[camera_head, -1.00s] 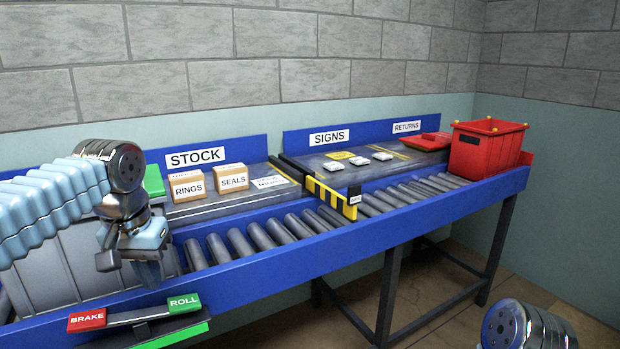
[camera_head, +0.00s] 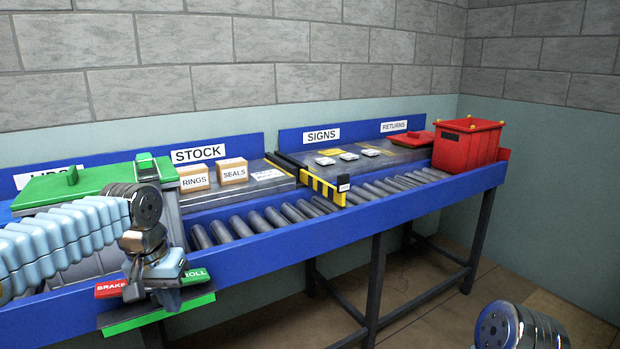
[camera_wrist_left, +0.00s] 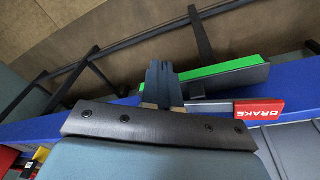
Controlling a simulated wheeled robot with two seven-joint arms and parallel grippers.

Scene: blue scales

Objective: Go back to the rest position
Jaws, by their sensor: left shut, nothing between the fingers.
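My left gripper (camera_head: 168,296) is in the lower left of the head view, in front of the brake/roll pedal bar. Its fingers are shut with nothing between them. In the left wrist view the gripper (camera_wrist_left: 160,72) points toward the floor and the bench legs, beside the red BRAKE plate (camera_wrist_left: 259,109) and the green-edged bar (camera_wrist_left: 230,70). I cannot tell whether it touches the bar. Of my right arm only a round metal joint shows at the bottom right of the head view; its gripper is out of view.
A blue roller bench (camera_head: 300,236) runs across the view. It carries a green-lidded grey bin (camera_head: 90,180), RINGS (camera_head: 193,178) and SEALS (camera_head: 233,171) boxes, a yellow-black gate (camera_head: 322,188) and a red bin (camera_head: 468,145). Open floor lies in front of it.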

